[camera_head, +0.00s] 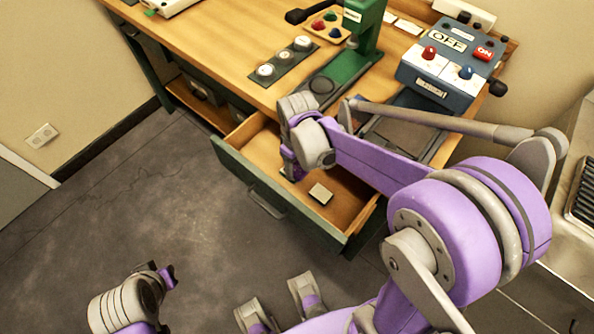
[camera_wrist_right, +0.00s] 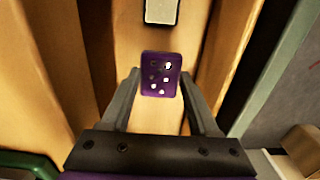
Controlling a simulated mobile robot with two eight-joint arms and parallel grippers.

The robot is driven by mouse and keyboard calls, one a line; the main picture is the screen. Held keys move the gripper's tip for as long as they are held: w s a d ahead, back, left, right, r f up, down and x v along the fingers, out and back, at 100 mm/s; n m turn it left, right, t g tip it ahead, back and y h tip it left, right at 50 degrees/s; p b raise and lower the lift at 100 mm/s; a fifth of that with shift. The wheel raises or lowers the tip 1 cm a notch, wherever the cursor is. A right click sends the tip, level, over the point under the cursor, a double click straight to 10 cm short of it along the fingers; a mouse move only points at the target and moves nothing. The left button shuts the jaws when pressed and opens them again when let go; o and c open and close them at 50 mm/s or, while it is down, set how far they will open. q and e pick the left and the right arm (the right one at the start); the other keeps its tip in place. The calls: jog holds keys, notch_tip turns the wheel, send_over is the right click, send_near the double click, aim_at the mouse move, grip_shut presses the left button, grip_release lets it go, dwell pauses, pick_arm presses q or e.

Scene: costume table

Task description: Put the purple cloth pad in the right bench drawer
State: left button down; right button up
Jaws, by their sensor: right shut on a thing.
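The purple cloth pad (camera_wrist_right: 160,74) shows in the right wrist view as a small dark purple rectangle with pale dots. My right gripper (camera_wrist_right: 160,85) is shut on it, one finger at each side. In the head view my right gripper (camera_head: 290,168) is over the open right bench drawer (camera_head: 266,184), mostly hidden by its own wrist; the pad cannot be made out clearly there. The drawer has a wooden inside and a green front. My left wrist (camera_head: 122,305) is at the lower left, away from the bench; its finger opening cannot be made out.
A small pale block (camera_head: 320,194) lies in the drawer and shows in the right wrist view (camera_wrist_right: 161,11). On the bench top (camera_head: 235,45) are a green press (camera_head: 362,30), a strip of round dials (camera_head: 284,62) and a blue control box (camera_head: 447,68). Floor in front is clear.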

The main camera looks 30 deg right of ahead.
aim_at(297, 169)
jog(key=shift+f, duration=1.8)
jog(key=shift+b, duration=0.3)
jog(key=shift+f, duration=0.2)
jog(key=o, duration=1.3)
jog(key=shift+o, duration=0.2)
jog(key=shift+r, duration=0.1)
jog(key=shift+r, duration=0.25)
notch_tip(297, 169, up, 12)
jog(key=p, duration=0.2)
jog(key=shift+f, duration=0.1)
